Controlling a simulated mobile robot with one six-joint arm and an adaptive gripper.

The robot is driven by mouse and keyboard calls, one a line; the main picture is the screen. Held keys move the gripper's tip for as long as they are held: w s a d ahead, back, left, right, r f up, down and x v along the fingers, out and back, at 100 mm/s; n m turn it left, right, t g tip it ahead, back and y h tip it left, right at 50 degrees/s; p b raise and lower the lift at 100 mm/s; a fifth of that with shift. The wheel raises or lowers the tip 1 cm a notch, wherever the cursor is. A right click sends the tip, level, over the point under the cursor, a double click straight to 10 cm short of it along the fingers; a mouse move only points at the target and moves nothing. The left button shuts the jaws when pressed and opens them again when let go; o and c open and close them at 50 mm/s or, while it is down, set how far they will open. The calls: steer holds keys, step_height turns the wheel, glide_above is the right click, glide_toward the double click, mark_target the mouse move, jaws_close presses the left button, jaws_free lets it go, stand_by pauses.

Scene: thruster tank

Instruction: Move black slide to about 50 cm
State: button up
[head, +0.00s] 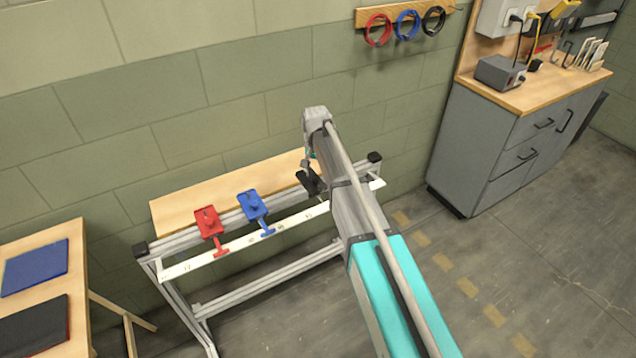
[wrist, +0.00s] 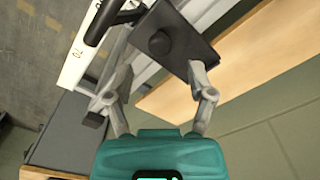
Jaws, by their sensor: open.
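The black slide (head: 313,186) sits on the rail, right of the blue slide (head: 254,206) and the red slide (head: 209,224). My arm partly hides it in the head view. In the wrist view the black slide (wrist: 184,38) shows a flat plate with a round knob and a dark bar reaching over the white scale strip (wrist: 83,52). A mark like 70 shows near that bar. My gripper (wrist: 161,72) is open and empty, its fingers spread below the knob in the picture. The right fingertip overlaps the plate's edge; I cannot tell if they touch.
The scale strip runs along the rail's front; its small numbers are hard to read in the head view. A wooden board (head: 178,211) lies behind the rail. A table with blue and black panels (head: 35,268) stands left. A grey cabinet (head: 490,160) stands right.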

mark_target(315, 178)
steer(key=shift+f+b, duration=1.7)
steer(key=shift+f, duration=0.3)
jaws_close()
